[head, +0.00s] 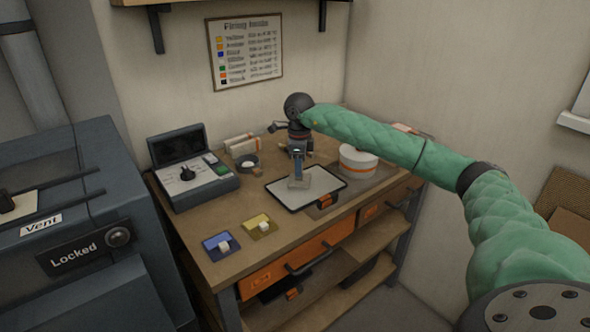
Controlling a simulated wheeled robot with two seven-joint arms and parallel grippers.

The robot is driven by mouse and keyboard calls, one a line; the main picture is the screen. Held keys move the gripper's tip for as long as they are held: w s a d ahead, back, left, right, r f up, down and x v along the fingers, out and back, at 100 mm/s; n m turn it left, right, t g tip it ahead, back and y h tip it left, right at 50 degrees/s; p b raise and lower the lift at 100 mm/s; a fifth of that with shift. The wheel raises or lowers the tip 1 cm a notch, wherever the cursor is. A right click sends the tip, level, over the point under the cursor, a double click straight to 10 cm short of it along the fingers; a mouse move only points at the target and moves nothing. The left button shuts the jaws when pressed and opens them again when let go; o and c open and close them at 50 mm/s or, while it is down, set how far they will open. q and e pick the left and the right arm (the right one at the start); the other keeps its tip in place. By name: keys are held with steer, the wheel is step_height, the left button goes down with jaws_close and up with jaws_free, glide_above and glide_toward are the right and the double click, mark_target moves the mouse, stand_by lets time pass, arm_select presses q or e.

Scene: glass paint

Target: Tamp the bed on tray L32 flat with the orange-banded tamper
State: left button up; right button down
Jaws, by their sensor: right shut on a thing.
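A tray (275,184) with a dark rim and a pale grey bed lies near the front edge of the workbench. An orange tag (326,201) is at its front; its lettering is too small to read. My left gripper is out of view.
A white round tub (358,161) with an orange band stands right of the tray.

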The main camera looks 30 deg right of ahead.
mark_target(309, 174)
steer(key=shift+w+d+b, duration=0.15)
steer(key=shift+d+b, duration=0.3)
steer(key=shift+d, duration=1.75)
steer(key=shift+f, duration=0.1)
steer(key=shift+f+b, duration=0.5)
steer(key=shift+f, duration=0.3)
steer(key=shift+f+b, duration=0.2)
steer(key=shift+b, duration=0.25)
stand_by(0.4)
stand_by(0.4)
steer(key=shift+r+p, duration=0.5)
steer(key=shift+r, duration=0.6)
